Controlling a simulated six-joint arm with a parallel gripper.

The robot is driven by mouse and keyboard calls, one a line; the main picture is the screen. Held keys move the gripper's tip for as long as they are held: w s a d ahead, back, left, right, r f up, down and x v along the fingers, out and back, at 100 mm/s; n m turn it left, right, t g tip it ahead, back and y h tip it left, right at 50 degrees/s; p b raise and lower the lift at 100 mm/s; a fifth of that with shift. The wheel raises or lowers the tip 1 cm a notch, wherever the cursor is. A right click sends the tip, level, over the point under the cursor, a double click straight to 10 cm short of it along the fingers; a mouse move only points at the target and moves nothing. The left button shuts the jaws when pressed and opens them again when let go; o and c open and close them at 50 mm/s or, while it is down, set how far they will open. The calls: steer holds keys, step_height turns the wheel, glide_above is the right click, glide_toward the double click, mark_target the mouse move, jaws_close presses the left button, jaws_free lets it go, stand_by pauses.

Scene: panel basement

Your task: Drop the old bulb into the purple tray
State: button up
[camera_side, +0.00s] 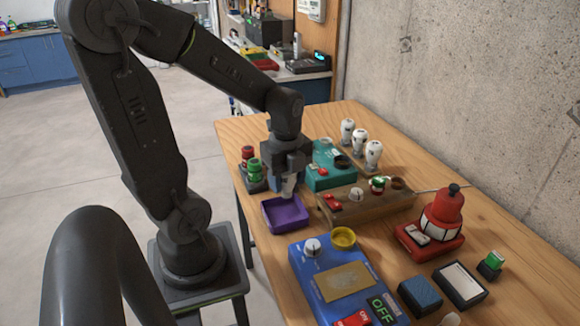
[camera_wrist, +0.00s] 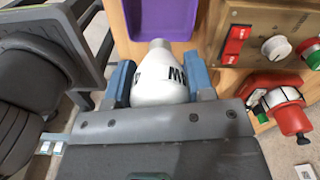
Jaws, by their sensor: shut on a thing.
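The purple tray (camera_side: 285,214) sits on the wooden table near its left edge, and its inside looks empty where it shows. My gripper (camera_side: 289,186) is above the tray, pointing down. In the wrist view my gripper (camera_wrist: 162,85) is shut on a white bulb (camera_wrist: 158,75) with dark lettering and a grey metal end. The bulb's metal end points toward the purple tray (camera_wrist: 160,20) in that view. In the side view the bulb is mostly hidden by the fingers.
A brown panel (camera_side: 368,205) with a red switch and knobs stands right of the tray. A teal box (camera_side: 325,175), several white bulbs (camera_side: 373,153) and green and red pieces (camera_side: 253,166) stand behind. A blue panel (camera_side: 330,275) lies in front. A red lamp (camera_side: 440,215) stands farther right.

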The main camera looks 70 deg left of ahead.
mark_target(287, 190)
steer(key=shift+f, duration=1.7)
steer(key=o, duration=1)
step_height(287, 190, up, 14)
steer(key=shift+f, duration=0.1)
steer(key=shift+d, duration=0.1)
